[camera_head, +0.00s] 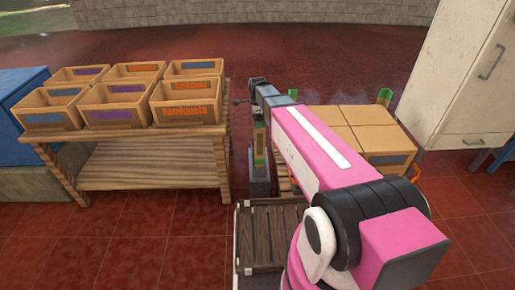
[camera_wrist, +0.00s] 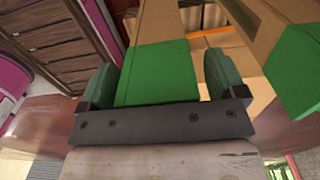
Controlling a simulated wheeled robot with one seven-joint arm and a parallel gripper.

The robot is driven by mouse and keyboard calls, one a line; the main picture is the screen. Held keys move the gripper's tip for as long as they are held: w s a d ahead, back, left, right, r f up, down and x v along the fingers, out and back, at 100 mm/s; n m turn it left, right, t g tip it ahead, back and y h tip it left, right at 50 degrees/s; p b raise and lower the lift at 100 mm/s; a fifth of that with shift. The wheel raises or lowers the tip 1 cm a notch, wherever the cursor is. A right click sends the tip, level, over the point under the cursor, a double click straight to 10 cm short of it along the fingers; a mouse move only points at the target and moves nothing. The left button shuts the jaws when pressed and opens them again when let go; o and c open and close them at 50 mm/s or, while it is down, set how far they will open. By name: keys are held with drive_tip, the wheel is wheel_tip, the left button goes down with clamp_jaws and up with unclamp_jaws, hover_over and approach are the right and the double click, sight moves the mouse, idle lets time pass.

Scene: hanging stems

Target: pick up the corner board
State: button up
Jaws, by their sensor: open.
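A tan corner board with a green end (camera_wrist: 157,72) lies between the two fingers of my gripper (camera_wrist: 158,80) in the wrist view. The fingers have dark green pads, stand apart on either side of the board, and show small gaps to it. In the head view an upright tan and green corner board (camera_head: 259,146) stands in a grey block, below the dark end of my arm. My fingers cannot be made out there. A second green-ended board (camera_wrist: 302,72) shows at the right of the wrist view.
Stacked cartons (camera_head: 350,118) with a green-tipped board (camera_head: 385,96) at a corner stand behind my arm. A wooden bench (camera_head: 150,168) with several bins (camera_head: 125,105) is at left. A slatted crate (camera_head: 270,222) lies in front. A white cabinet (camera_head: 460,75) stands right.

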drive_tip(key=c, duration=1)
